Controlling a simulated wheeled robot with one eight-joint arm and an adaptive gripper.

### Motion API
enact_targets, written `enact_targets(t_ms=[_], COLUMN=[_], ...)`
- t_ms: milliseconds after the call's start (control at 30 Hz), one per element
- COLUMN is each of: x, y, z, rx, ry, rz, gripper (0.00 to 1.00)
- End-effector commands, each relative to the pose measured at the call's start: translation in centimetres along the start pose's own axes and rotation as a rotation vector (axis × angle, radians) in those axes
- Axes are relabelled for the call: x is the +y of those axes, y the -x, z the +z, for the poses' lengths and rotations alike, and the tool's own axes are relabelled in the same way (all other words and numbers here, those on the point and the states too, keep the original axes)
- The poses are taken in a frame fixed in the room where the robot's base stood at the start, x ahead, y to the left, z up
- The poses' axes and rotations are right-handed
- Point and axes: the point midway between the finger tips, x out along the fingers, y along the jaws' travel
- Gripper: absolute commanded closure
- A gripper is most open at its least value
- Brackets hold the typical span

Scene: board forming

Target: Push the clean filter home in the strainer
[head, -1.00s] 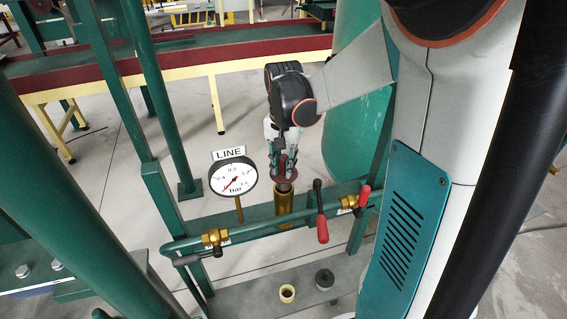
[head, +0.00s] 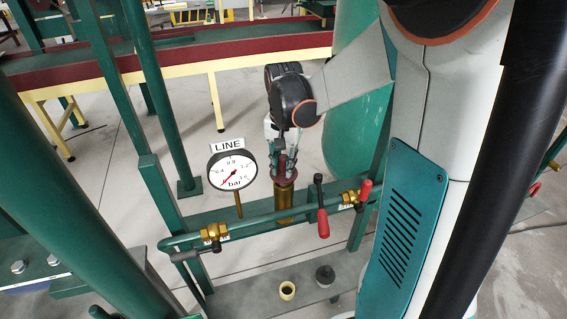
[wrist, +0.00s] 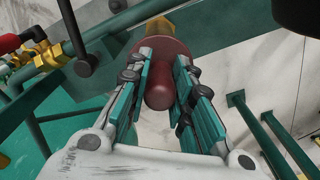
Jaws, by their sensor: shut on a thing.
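My gripper (head: 284,160) is shut on the dark red knob of the filter (wrist: 158,95), with a finger on each side of it. The filter's round dark red flange (head: 285,181) is below the fingertips, at or very near the top of the strainer. The strainer is an upright brass body (head: 284,206) on the pipe rail. In the wrist view a bit of the brass strainer (wrist: 153,27) shows beyond the flange. The filter's lower part is hidden inside the strainer. I cannot tell whether the flange is fully seated.
A line gauge (head: 233,172) stands left of the strainer, its needle toward the low end. A red-handled lever (head: 322,215) stands close right, and a second red handle (head: 364,190) is farther right.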

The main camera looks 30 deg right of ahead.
Motion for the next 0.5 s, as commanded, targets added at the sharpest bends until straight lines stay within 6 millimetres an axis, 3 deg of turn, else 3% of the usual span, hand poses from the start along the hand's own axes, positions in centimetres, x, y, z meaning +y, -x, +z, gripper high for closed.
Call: enact_targets(t_ms=[500], x=[0.0], y=[-1.3], z=[0.0], rx=[0.000], ry=[0.000], rz=[0.000], gripper=[1.00])
